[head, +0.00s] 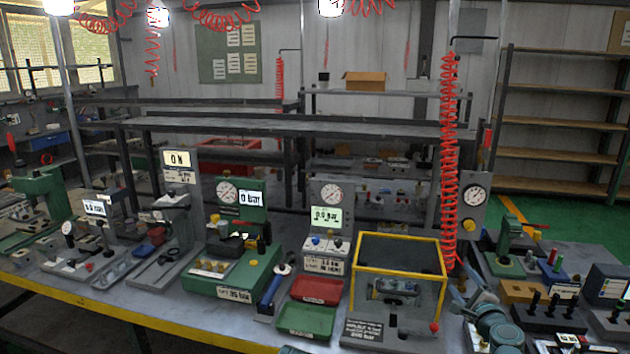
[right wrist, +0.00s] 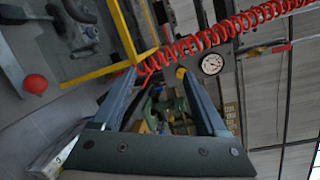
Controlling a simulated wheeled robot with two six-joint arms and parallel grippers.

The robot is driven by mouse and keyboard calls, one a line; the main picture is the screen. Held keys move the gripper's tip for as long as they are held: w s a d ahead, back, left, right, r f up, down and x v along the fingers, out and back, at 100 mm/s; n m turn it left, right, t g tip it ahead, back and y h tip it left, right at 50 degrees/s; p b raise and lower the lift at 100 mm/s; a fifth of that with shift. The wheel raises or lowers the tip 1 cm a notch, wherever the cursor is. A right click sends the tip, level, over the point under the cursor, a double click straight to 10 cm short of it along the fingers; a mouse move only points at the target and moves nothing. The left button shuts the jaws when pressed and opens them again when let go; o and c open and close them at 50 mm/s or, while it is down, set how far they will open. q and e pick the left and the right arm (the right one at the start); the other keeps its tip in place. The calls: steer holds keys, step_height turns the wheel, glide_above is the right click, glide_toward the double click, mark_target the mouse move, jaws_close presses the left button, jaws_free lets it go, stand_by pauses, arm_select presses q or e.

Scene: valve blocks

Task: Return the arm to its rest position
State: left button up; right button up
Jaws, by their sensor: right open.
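My right gripper (head: 466,291) is at the lower right in the head view, just to the right of the yellow-framed box (head: 400,240). In the right wrist view its two fingers (right wrist: 160,76) stand wide apart with nothing between them. Behind the gap, a green device and other bench items show farther off. The yellow frame shows beside the fingers in the right wrist view (right wrist: 128,40), and I cannot tell whether they touch it. Its red knob (right wrist: 36,84) is off to the left there. My left gripper is not in view.
A red coiled hose (head: 449,160) hangs close behind the right gripper, near a round gauge (head: 475,195). Right of my arm is a bench with a green press (head: 508,245) and black-handled valves (head: 550,305). Red (head: 317,289) and green (head: 307,320) trays lie left of the frame.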

steer(key=s+a+f+n+g+y+p, duration=0.1)
steer(key=s+a+f+n+g+y, duration=0.3)
steer(key=a, duration=0.6)
steer(key=s+a+f+n+g+y+p, duration=0.1)
steer(key=a+f+n+g, duration=0.1)
steer(key=a+n, duration=0.6)
steer(key=s+a+f+n+g+y+p, duration=0.1)
steer(key=s+a+f+n+g+y, duration=0.2)
steer(key=a, duration=0.8)
steer(key=s+a+f+n+g+h+p, duration=0.1)
steer(key=s+f+n+g+h, duration=0.2)
steer(key=s+n, duration=0.3)
steer(key=s+a+f+n+g+h+p, duration=0.1)
steer(key=s+n+g+h, duration=0.4)
steer(key=s, duration=0.6)
steer(key=shift+s+a+f+n+h, duration=0.35)
steer(key=shift+a+f+n, duration=0.3)
steer(key=shift+f, duration=0.25)
